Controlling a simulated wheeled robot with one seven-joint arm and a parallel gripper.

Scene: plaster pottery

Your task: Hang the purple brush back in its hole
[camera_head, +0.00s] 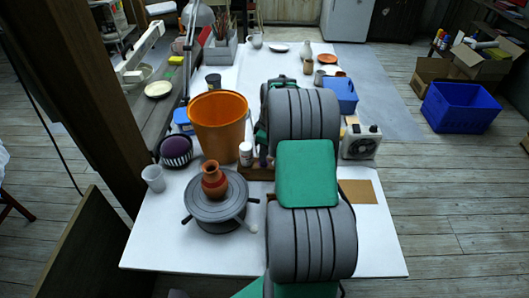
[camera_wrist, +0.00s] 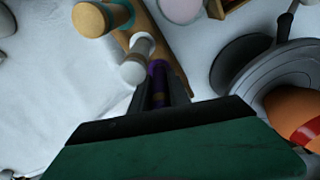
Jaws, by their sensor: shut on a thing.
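In the wrist view my gripper (camera_wrist: 160,92) is shut on the purple brush (camera_wrist: 157,72), whose purple part shows between the dark fingers. The brush lies over or right beside a long wooden rack (camera_wrist: 176,70). A tan handle with a teal band (camera_wrist: 110,16) and a pale round-ended handle (camera_wrist: 136,64) stand at the rack, left of the brush. I cannot tell whether the brush's lower end is in a hole; the holes are hidden. In the head view the rack (camera_head: 255,173) shows partly, and my arm hides most of the gripper.
A pottery wheel (camera_head: 215,205) with a terracotta vase (camera_head: 213,180) stands left of the rack. An orange bucket (camera_head: 218,125), a white bottle (camera_head: 245,153) and a purple bowl (camera_head: 176,151) are close by. A beige device (camera_head: 360,142) stands right. The front table is mostly clear.

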